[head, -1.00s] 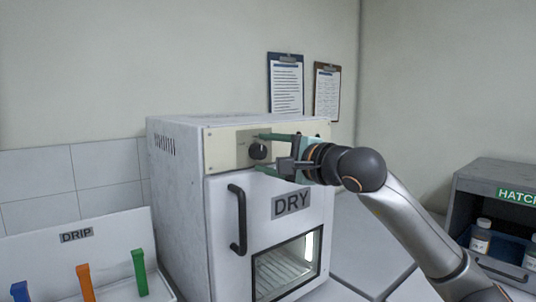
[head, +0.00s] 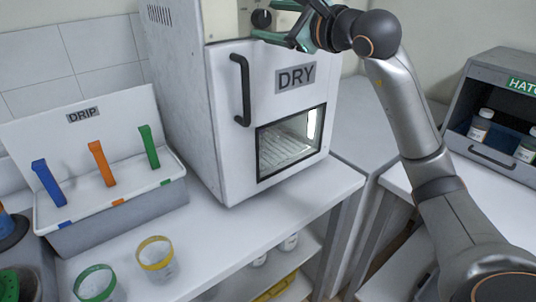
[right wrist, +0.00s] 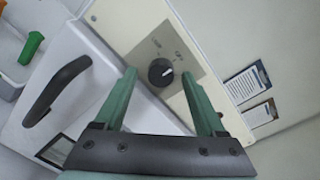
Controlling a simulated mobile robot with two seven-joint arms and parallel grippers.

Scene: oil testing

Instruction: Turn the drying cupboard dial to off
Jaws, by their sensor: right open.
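The drying cupboard (head: 225,90) is a white box with a DRY label. Its black round dial (head: 262,18) sits on a cream panel near the top edge of the head view. In the right wrist view the dial (right wrist: 161,72) shows a pale pointer mark towards the right, with small lettering around it too small to read surely. My right gripper (head: 266,20) has green fingers, open. In the wrist view the fingers (right wrist: 160,76) are one on each side of the dial, with gaps between. My left gripper is not in view.
A black door handle (head: 240,90) stands out below the dial panel. A DRIP rack (head: 110,206) with coloured clips is at left, and green-rimmed (head: 97,284) and yellow-rimmed (head: 156,258) cups stand in front. A grey HATCH cabinet (head: 490,65) is at right.

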